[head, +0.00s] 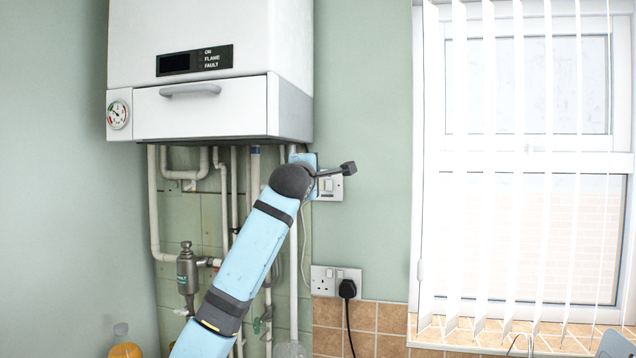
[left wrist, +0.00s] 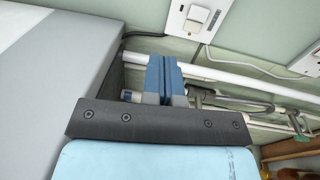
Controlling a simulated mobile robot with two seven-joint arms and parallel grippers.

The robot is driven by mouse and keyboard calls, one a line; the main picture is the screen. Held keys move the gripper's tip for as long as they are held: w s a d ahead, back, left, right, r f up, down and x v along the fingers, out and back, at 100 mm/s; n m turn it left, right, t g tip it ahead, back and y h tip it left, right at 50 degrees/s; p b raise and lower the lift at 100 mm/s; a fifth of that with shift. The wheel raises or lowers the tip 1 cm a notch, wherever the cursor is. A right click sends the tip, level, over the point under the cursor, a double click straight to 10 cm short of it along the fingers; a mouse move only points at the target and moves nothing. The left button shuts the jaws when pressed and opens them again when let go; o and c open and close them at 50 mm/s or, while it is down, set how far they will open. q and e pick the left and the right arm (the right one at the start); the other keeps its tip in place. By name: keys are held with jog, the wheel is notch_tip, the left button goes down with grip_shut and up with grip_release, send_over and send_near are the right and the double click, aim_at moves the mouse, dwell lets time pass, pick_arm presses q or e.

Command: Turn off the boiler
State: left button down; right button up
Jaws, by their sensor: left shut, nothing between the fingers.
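The white boiler (head: 200,30) hangs on the wall at the upper left of the head view. Its dark panel (head: 195,60) reads ON, FLAME, FAULT; I cannot tell whether any light is lit. A white switch plate (head: 331,188) is on the wall just right of the boiler's lower corner, partly behind my left wrist. The switch plate (left wrist: 190,24) also shows at the top of the left wrist view. My left gripper (left wrist: 164,62) is shut and empty, its blue fingertips just below and left of that plate, apparently apart from it. My right gripper is not in view.
White pipes (head: 154,205) run down below the boiler, close to my left arm. A double socket (head: 325,281) with a black plug (head: 347,289) and cord is lower on the wall. A window with vertical blinds (head: 490,150) is at the right. The wall between is clear.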

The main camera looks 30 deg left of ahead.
pick_arm(q)
jog(key=v, duration=0.2)
jog(key=b+v, duration=0.1)
jog(key=v, duration=0.1)
jog(key=shift+s+a+r, duration=0.15)
jog(key=shift+a+r, duration=0.05)
jog(key=shift+r, duration=0.1)
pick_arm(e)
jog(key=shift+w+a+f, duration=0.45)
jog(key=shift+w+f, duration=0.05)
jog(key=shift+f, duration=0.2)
pick_arm(q)
jog(key=shift+d, duration=0.1)
